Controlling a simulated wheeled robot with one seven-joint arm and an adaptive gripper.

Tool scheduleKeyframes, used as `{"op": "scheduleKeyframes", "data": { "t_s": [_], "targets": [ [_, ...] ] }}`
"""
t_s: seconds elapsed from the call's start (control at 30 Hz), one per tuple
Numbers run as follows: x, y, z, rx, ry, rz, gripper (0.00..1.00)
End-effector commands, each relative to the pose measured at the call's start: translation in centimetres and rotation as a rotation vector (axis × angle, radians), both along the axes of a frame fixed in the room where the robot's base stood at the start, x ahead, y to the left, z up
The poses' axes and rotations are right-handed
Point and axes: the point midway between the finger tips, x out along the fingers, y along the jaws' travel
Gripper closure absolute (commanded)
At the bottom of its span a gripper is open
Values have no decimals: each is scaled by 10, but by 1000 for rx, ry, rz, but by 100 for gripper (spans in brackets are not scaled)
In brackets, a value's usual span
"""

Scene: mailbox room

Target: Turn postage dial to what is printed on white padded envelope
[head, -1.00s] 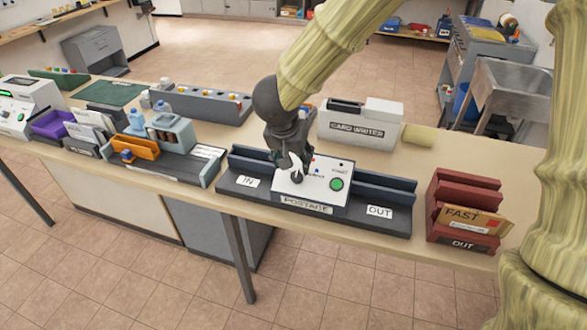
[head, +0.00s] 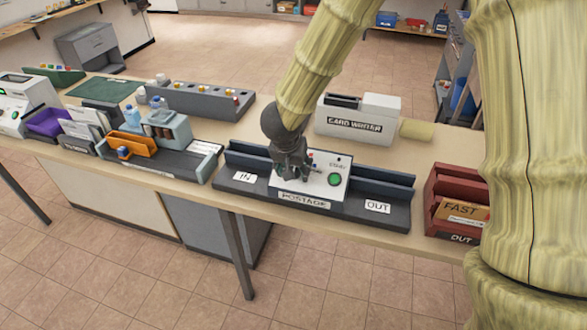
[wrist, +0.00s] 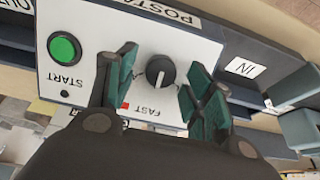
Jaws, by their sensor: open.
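The postage machine (head: 335,165) has a white panel, a green start button (head: 334,180) and a dark tray marked IN and OUT. My gripper (head: 289,174) is over the panel's left part and hides the dial in the head view. In the wrist view, the black postage dial (wrist: 160,70) with a white pointer line lies between the open fingers of my gripper (wrist: 158,88), apart from both. A red mark and the word FAST show beside the dial; other marks are hidden by the fingers. I cannot make out a white padded envelope.
A red rack (head: 462,190) with a brown FAST package (head: 460,212) stands right of the machine. The card writer (head: 357,118) is behind it. An orange tray (head: 139,146) and a purple tray (head: 50,122) are to the left.

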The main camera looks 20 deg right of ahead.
Motion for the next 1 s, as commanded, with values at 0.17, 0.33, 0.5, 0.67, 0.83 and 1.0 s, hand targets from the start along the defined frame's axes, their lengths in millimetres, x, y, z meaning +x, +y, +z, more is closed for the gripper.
{"op": "scheduleKeyframes", "data": {
  "t_s": [0.17,0.33,0.5,0.67,0.83,1.0],
  "targets": [
    [1,-1,-3,-1,-1,1,48],
    [1,-1,-2,-1,-1,1,48],
    [1,-1,-2,-1,-1,1,79],
    [1,-1,-2,-1,-1,1,94],
    [1,-1,-2,5,-5,-8,94],
    [1,-1,-2,30,-20,-51,94]
  ]
}}
